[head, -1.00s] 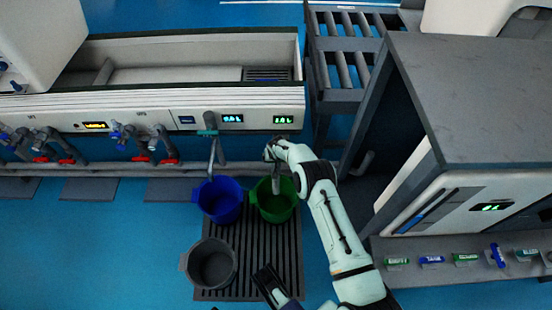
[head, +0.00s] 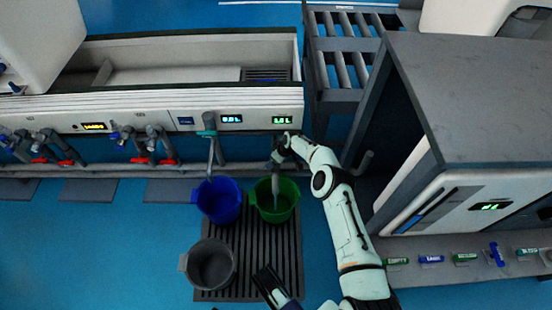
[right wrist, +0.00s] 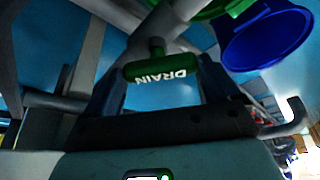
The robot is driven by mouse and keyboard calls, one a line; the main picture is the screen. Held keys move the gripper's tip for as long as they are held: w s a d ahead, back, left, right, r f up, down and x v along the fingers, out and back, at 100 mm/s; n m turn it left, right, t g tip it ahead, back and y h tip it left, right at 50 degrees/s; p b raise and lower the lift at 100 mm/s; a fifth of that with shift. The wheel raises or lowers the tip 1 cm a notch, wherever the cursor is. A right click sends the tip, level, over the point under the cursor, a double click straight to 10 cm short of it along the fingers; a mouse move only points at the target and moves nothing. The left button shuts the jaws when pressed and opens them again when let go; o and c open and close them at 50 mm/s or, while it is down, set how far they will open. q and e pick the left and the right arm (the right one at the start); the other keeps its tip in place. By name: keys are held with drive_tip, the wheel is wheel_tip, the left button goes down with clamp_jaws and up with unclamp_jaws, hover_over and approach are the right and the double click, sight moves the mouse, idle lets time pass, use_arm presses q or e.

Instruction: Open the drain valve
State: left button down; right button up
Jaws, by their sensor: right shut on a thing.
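The green drain valve handle (right wrist: 160,72), lettered DRAIN, lies between the two fingers of my right gripper (right wrist: 160,95) in the right wrist view. The lettering appears upside down, and a grey pipe runs behind the handle. In the head view my right gripper (head: 279,154) is at the bench front, above the green bucket (head: 285,205), and it hides the handle. The right gripper is shut on the handle. My left gripper (head: 266,281) is low in the head view, over the slatted mat, apart from the valve; its opening is unclear.
A blue bucket (head: 218,203) and a grey bucket (head: 210,265) stand on the dark slatted mat (head: 262,255). Pipes with red valves (head: 168,161) line the bench front. A dark cabinet (head: 480,100) stands to the right of my right arm. Blue floor is clear at left.

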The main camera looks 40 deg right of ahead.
drive_tip(key=shift+n, duration=0.6)
drive_tip(key=shift+n+y, duration=0.3)
drive_tip(key=o, duration=0.8)
use_arm(q)
drive_tip(key=w+d+r+m+t+p, duration=0.1)
drive_tip(key=w+d+r+t+p, duration=0.1)
drive_tip(key=w+r+t+p, duration=0.2)
drive_tip(key=shift+w+d+r+p, duration=0.2)
drive_tip(key=shift+w+r+p, duration=1.45)
drive_tip(key=shift+w+r, duration=1.7)
use_arm(e)
drive_tip(key=shift+v, duration=6.7)
